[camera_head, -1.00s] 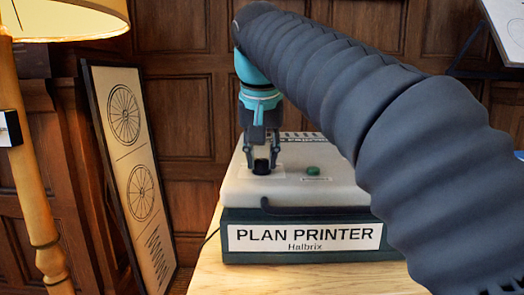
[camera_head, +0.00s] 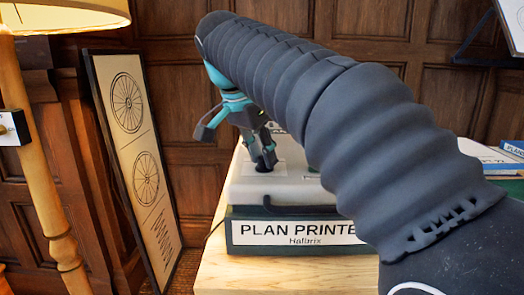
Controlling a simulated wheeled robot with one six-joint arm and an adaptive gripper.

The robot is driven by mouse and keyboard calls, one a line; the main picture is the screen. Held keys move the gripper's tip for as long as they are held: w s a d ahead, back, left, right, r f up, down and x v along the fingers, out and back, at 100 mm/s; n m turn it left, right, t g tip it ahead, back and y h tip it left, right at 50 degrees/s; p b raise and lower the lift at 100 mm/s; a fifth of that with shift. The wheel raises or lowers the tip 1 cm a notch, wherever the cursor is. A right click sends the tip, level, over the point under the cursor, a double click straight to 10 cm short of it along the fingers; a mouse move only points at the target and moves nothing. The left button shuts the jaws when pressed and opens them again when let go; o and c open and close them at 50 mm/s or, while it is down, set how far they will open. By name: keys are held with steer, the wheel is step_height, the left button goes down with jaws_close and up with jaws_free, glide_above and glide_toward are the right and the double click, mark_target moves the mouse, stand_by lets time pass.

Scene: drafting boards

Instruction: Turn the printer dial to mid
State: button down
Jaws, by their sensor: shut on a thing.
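The plan printer (camera_head: 236,186) is a pale machine on a dark green base, with the label "PLAN PRINTER Halbrix" on its front. Its black dial (camera_head: 264,168) sits on the left part of the top. My gripper (camera_head: 263,160) points down over the dial and is shut on it, with the fingers on its sides. The gripper looks turned and leaning. The fingers cover much of the dial, so its pointer and marks cannot be read. My arm crosses from the right and hides the printer's right side.
The printer stands on a light wooden table (camera_head: 225,275). A lamp (camera_head: 45,200) and a framed wheel drawing (camera_head: 135,150) stand to the left, apart from the gripper. Blue-edged items (camera_head: 510,160) lie at the right. Wood panelling is behind.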

steer(key=shift+m, duration=0.3)
steer(key=c, duration=0.9)
jaws_free()
steer(key=shift+o, duration=0.2)
steer(key=shift+r, duration=0.1)
steer(key=v, duration=0.7)
steer(key=shift+a+r, duration=0.1)
steer(key=shift+r, duration=0.05)
